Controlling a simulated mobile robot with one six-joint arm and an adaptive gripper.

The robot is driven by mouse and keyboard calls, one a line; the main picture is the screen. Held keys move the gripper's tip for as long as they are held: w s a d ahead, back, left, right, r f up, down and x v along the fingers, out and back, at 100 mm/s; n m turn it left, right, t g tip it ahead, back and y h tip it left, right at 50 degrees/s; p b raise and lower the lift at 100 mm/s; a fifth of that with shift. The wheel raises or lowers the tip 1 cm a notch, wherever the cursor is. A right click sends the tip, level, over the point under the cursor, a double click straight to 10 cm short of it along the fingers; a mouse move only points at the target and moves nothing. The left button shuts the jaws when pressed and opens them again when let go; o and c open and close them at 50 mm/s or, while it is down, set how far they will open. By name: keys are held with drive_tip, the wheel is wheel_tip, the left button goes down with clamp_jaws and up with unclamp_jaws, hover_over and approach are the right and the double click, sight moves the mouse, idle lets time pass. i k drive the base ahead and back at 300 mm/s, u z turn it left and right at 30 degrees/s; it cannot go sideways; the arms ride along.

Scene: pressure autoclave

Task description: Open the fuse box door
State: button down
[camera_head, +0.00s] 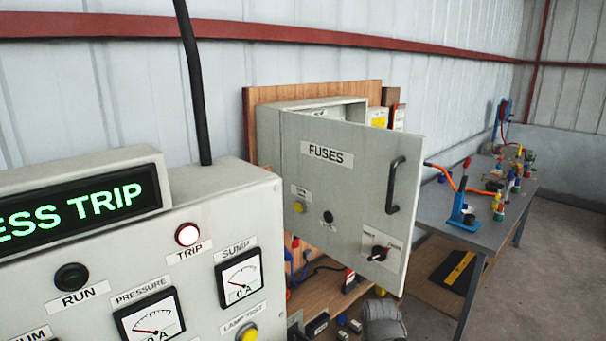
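The fuse box (268,135) is a light grey cabinet mounted on a wooden board. Its door (340,205), labelled FUSES, is hinged at the left and stands partly open, its right edge swung out from the box. A black bar handle (394,185) is upright near the door's right edge, with nothing on it. A black rotary switch (377,253) sits below the handle. A yellow button and a black knob are at the door's lower left. The door hides most of the box's inside. My gripper is not in view.
A control panel (205,215) with a lit TRIP lamp and gauges fills the near left. A metal workbench (450,222) with blue and orange tools stands behind the door at right. A grey rounded shape (383,322) is below the door; I cannot tell what it is. Floor at right is clear.

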sight(357, 186)
drive_tip(key=z, duration=0.75)
drive_tip(key=k, duration=0.5)
drive_tip(key=z, duration=0.1)
